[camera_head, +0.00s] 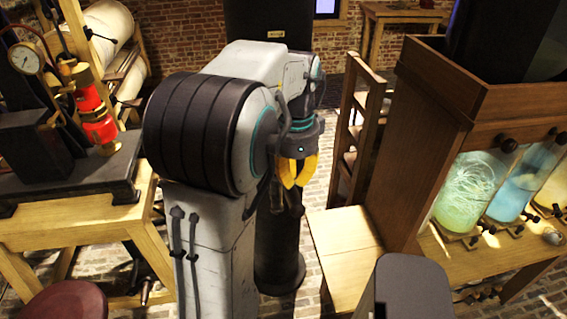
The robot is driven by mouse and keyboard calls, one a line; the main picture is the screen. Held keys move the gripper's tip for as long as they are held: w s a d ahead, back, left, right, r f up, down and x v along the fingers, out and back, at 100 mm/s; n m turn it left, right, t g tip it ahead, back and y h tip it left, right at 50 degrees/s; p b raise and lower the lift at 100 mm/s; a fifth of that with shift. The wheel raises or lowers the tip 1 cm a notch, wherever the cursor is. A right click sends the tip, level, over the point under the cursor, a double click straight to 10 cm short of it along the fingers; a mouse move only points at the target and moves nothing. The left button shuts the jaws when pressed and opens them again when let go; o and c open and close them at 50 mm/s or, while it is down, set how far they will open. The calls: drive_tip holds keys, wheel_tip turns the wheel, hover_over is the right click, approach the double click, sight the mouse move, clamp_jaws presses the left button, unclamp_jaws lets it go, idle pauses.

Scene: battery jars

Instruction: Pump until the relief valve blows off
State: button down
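A black machine (70,170) stands on a wooden bench at the left. It carries a round white-faced gauge (26,58) and a red cylinder (93,108) with brass fittings. I cannot tell which part is the relief valve or the pump handle. My gripper (298,172), with yellow fingers, hangs pointing down near the middle of the picture, to the right of the machine and apart from it. Its fingers are partly seen from behind, and whether they are open or shut is unclear. Nothing shows held in it.
A wooden case (425,135) stands at the right with several glass jars, one of them green (465,190). A wooden ladder-like frame (365,120) is beside it. A dark red round seat (68,302) is at lower left. Brick floor shows between the benches, behind my arm.

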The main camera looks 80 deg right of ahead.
wheel_tip(320, 180, down, 16)
drive_tip(key=b, duration=1.3)
wheel_tip(320, 180, up, 15)
drive_tip(key=p, duration=1.2)
drive_tip(key=shift+f+p, duration=0.15)
drive_tip(key=shift+p, duration=0.2)
drive_tip(key=shift+r, duration=0.65)
drive_tip(key=shift+r, duration=2)
